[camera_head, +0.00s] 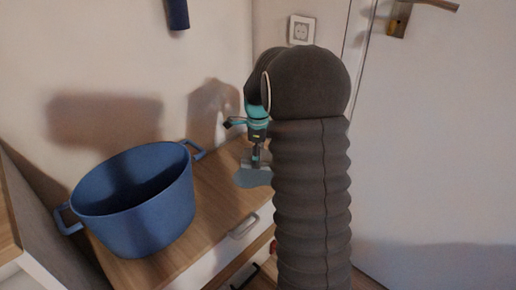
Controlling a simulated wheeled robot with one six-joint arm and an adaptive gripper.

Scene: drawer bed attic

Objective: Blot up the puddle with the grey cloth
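My gripper (256,161) points down over the wooden top of a low drawer unit, right of the blue pot. Its fingers are small and dark here, and I cannot tell whether they are open or shut. A flat grey-blue patch (252,178) lies right under the fingertips, near the front edge of the top. I cannot tell whether this patch is the grey cloth, the puddle or both, nor whether the fingers touch it. My own dark ribbed arm cover hides what lies to its right.
A large blue pot (150,225) with two handles stands left on the wooden top (215,205). A drawer front with a handle (244,227) is below. A wall socket (301,30) and a white door (440,130) are behind. Bare wood lies between pot and patch.

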